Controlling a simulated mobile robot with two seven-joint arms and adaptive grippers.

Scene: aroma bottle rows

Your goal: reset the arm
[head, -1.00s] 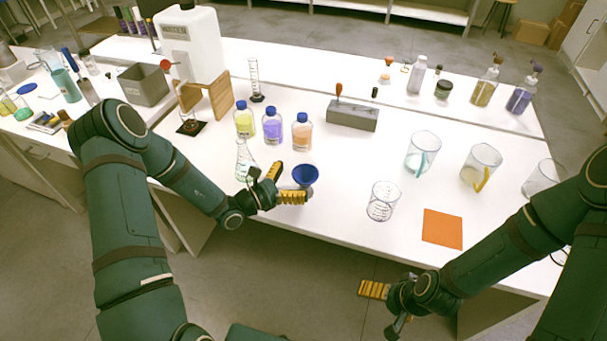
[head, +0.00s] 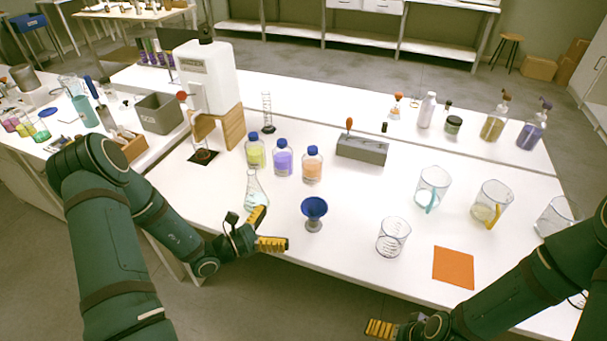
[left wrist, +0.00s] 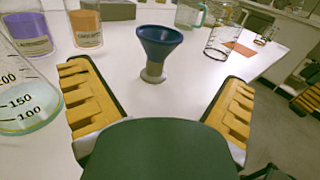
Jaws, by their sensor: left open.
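My left gripper (head: 264,230) is open and empty over the front edge of the white table. Its yellow-padded fingers also frame the left wrist view (left wrist: 158,105). A blue funnel (head: 314,208) on a grey holder stands just beyond the fingers, apart from them; it also shows in the left wrist view (left wrist: 160,42). A conical flask (head: 256,193) stands at the far side of the gripper. My right gripper (head: 384,328) is low at the bottom edge of the head view, in front of the table; only part of it shows, and its opening cannot be made out.
Three blue-capped bottles, yellow (head: 255,153), purple (head: 283,160) and orange (head: 312,167), stand in a row behind the flask. A beaker (head: 392,238), an orange mat (head: 453,268) and glass jugs (head: 431,188) are to the right. A grey block (head: 362,150) lies behind.

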